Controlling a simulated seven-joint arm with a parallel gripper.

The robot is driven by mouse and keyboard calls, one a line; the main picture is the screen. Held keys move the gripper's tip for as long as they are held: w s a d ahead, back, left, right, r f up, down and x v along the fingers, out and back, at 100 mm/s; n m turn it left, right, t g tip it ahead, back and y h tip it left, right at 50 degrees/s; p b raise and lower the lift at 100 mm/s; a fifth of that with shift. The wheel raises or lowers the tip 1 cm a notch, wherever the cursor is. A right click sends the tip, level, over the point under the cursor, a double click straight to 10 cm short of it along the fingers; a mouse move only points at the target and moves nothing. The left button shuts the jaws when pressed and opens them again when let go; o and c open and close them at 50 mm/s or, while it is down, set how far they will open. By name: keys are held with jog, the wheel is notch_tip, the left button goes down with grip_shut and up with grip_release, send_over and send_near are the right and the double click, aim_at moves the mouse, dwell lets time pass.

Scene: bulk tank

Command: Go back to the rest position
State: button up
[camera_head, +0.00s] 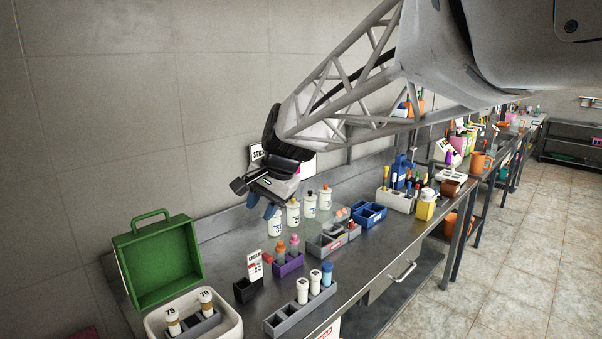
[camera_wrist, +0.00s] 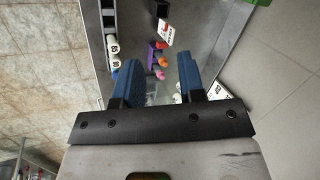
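My gripper (camera_head: 262,205) hangs above the back part of the metal bench, close to the wall, with its blue fingers pointing down. In the wrist view the two blue fingers (camera_wrist: 157,62) stand wide apart with nothing held between them. In the head view it is just above and left of a row of white bottles (camera_head: 293,213). My arm reaches in from the upper right.
The metal bench (camera_head: 222,243) carries a purple rack (camera_head: 289,264), a grey rack (camera_head: 290,318) with white tubes, a black holder (camera_head: 247,290) and blue bins (camera_head: 369,214). A green-lidded box (camera_head: 160,264) stands open at left.

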jog(key=s+d+f+n+h, duration=0.1)
jog(key=s+d+f, duration=0.2)
jog(key=s+d, duration=0.6)
jog(key=s+d+f+n+h, duration=0.2)
jog(key=s+d+f, duration=0.2)
jog(key=s+d, duration=0.4)
jog(key=s+d+f+n+h, duration=0.1)
jog(key=s+d+f, duration=0.2)
jog(key=s+d, duration=0.6)
jog(key=shift+s+d+f+n+t+h, duration=0.15)
jog(key=shift+s+d+n+t+h, duration=0.2)
jog(key=shift+s, duration=0.9)
